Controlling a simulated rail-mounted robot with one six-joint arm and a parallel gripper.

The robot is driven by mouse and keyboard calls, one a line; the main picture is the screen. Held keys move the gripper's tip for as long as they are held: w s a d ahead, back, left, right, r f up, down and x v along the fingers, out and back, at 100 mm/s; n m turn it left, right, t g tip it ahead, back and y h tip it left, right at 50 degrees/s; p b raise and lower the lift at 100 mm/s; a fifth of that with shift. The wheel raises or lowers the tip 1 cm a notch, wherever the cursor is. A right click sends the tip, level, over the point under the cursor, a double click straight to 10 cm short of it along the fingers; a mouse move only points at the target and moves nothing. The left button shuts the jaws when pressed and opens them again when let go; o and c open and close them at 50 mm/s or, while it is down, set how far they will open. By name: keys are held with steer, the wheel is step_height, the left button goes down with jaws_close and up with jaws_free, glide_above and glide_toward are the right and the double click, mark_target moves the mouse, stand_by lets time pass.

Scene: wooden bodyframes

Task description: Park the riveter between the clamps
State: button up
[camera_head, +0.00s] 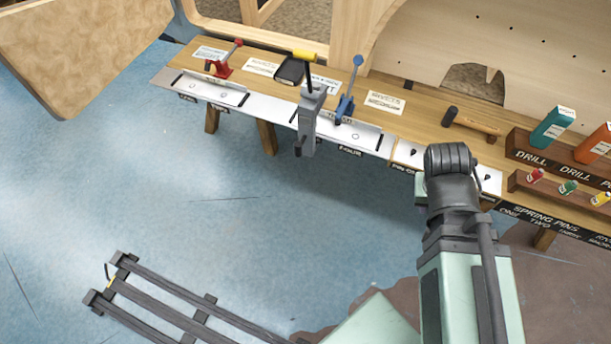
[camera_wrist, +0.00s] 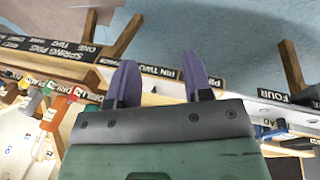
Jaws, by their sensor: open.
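A grey tool with a black lever and yellow grip, which looks like the riveter (camera_head: 312,112), is at the bench's front edge in the head view. It appears between the red clamp (camera_head: 222,62) on its left and the blue clamp (camera_head: 347,95) close on its right; whether it rests on the bench or hangs over the edge is unclear. In the wrist view, my gripper (camera_wrist: 158,70) shows two purple fingers apart with nothing between them. In the head view my arm's end is over the bench's right part, away from the tool; the fingertips are hidden there.
A black tray-like piece (camera_head: 289,71) lies behind the grey tool. A hammer (camera_head: 478,123) and racks with teal (camera_head: 552,128) and orange bottles stand right. A wooden panel rises behind the bench. A dark slatted frame (camera_head: 165,310) is at front left; the blue floor between is clear.

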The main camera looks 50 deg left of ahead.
steer(key=s+a+f+n+t+y+b, duration=0.1)
steer(key=s+a+f+t+b, duration=0.15)
steer(key=a+f+b, duration=0.2)
steer(key=s+a+f+n+t+b, duration=0.1)
steer(key=s+a+f+t+b, duration=0.1)
steer(key=s+a+f+b, duration=0.3)
steer(key=m+t+y+b, duration=0.2)
steer(key=t+y+b, duration=0.55)
steer(key=y, duration=0.45)
glide_toward(297, 152)
steer(key=g, duration=0.1)
steer(key=x, duration=0.7)
steer(key=r+x, duration=0.1)
steer(key=x, duration=0.3)
steer(key=shift+w+d, duration=0.1)
steer(key=shift+w, duration=0.05)
steer(key=shift+c, duration=0.3)
jaws_close()
